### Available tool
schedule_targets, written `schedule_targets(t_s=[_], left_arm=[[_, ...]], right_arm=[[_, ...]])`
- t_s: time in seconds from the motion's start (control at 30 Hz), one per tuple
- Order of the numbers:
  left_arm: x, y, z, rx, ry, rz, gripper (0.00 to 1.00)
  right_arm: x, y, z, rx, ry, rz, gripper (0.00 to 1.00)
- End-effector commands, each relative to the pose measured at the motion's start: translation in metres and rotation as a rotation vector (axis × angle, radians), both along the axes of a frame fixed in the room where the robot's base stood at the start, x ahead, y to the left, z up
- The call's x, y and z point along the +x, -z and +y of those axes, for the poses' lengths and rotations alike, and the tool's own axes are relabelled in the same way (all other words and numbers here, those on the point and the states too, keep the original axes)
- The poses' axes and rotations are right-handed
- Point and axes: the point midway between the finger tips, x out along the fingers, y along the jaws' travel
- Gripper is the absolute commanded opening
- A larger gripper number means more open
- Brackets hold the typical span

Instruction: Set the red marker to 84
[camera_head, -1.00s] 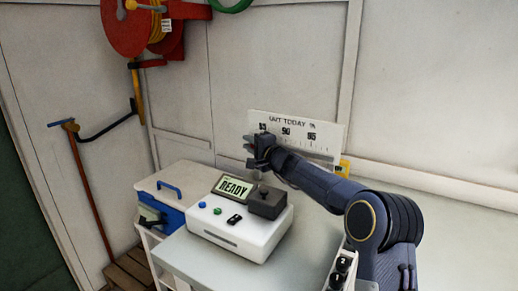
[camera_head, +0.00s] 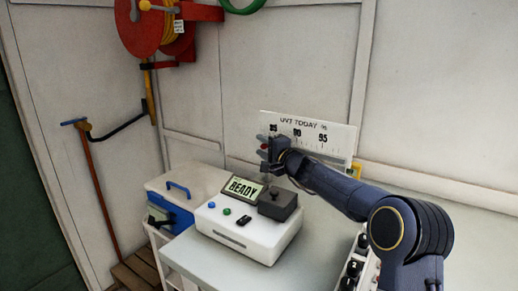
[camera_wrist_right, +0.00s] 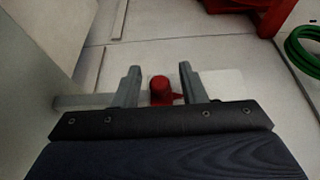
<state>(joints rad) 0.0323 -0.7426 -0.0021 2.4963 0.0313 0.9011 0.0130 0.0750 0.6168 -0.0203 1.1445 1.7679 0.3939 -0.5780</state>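The white scale board (camera_head: 343,133) on the back wall reads "UVT TODAY %", with marks 85, 90 and 95. The red marker (camera_wrist_right: 161,90) shows in the right wrist view as a round red knob with a wider red part behind it. My right gripper (camera_wrist_right: 160,80) is open, with one finger on each side of the knob and a visible gap to both. In the head view my right gripper (camera_head: 265,152) is at the board's left end, just below the 85 mark. Only slivers of red show there, so the marker's exact reading is hidden. My left gripper is not in view.
A white device (camera_head: 250,233) with a "READY" display (camera_head: 242,188) and a dark block (camera_head: 279,203) stands on the bench below my right arm. A blue-handled box (camera_head: 176,209) is to its left. A red hose reel (camera_head: 142,27) hangs at upper left.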

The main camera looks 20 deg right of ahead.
Motion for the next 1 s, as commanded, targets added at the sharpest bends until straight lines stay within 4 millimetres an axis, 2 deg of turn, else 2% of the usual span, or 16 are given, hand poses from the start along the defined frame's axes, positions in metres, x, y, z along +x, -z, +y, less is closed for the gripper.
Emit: schedule_targets(t_s=[0.03,0.1,0.33,0.87,1.0], left_arm=[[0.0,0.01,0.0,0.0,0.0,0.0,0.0],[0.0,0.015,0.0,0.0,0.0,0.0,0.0],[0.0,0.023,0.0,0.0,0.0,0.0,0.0],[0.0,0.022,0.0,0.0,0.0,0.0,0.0],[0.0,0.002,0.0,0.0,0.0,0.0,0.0]], right_arm=[[-0.01,0.004,-0.004,0.001,0.001,-0.002,0.38],[-0.022,0.003,-0.007,0.002,0.001,-0.002,0.38],[-0.049,0.001,-0.015,0.002,-0.002,-0.002,0.38],[-0.053,-0.001,-0.016,0.001,-0.002,-0.001,0.38],[-0.053,-0.021,-0.016,0.001,-0.002,-0.001,0.38]])
